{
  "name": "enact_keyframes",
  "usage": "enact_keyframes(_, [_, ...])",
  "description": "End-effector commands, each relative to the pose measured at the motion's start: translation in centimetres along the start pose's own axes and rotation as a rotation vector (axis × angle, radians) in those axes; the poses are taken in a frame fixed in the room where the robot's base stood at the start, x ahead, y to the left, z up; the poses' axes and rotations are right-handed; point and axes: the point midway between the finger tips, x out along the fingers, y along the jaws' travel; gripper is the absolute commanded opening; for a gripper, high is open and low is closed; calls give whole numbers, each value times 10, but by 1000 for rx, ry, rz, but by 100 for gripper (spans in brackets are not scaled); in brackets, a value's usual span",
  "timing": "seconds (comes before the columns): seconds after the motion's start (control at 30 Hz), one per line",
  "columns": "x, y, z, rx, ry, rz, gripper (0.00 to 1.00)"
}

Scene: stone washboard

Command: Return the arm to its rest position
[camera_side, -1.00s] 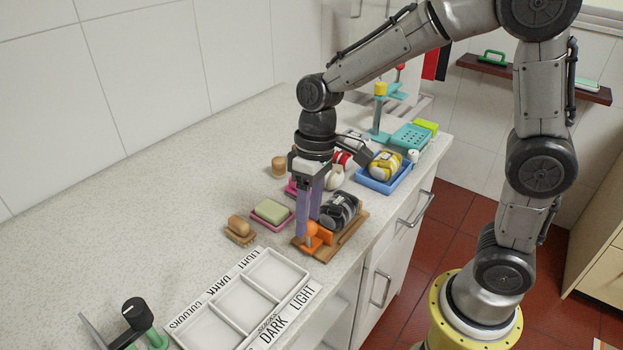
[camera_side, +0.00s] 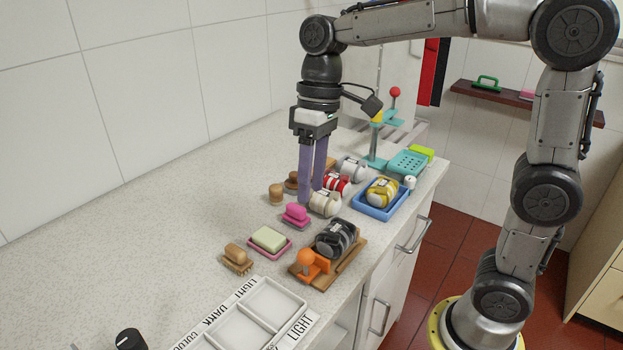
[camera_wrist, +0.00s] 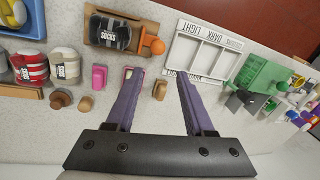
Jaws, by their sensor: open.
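My gripper (camera_side: 312,203) is open and empty, with its two purple fingers pointing down above the counter. In the side view its fingertips overlap the area by the cream sock roll (camera_side: 324,204) and the pink brush (camera_side: 295,214); exact height is hard to tell. In the wrist view the fingers (camera_wrist: 157,84) are spread apart with nothing held between them. The dark sock roll (camera_side: 336,239) lies on the wooden board (camera_side: 350,258) with an orange knob piece (camera_side: 309,262), in front of the gripper.
The labelled sorting tray (camera_side: 240,325) stands at the front. A soap dish (camera_side: 268,240) and wooden brush (camera_side: 237,259) lie nearby. A blue tray (camera_side: 368,210) with a yellow sock roll (camera_side: 382,191) is at right. The counter's left side (camera_side: 130,235) is clear.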

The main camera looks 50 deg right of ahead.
Motion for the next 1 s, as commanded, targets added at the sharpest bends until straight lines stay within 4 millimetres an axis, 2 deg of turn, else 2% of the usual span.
enact_keyframes(0.13, [-4,0,1,1,12,1,53])
enact_keyframes(0.23, [-18,-1,10,0,56,6,53])
enact_keyframes(0.33, [-31,-1,35,3,107,23,53])
enact_keyframes(0.47, [-37,4,77,22,200,66,53])
enact_keyframes(0.6, [-29,14,119,55,304,122,53])
enact_keyframes(0.8, [1,30,162,102,436,198,53])
enact_keyframes(0.9, [18,37,172,121,474,224,53])
enact_keyframes(1.0, [29,43,173,135,483,238,53])
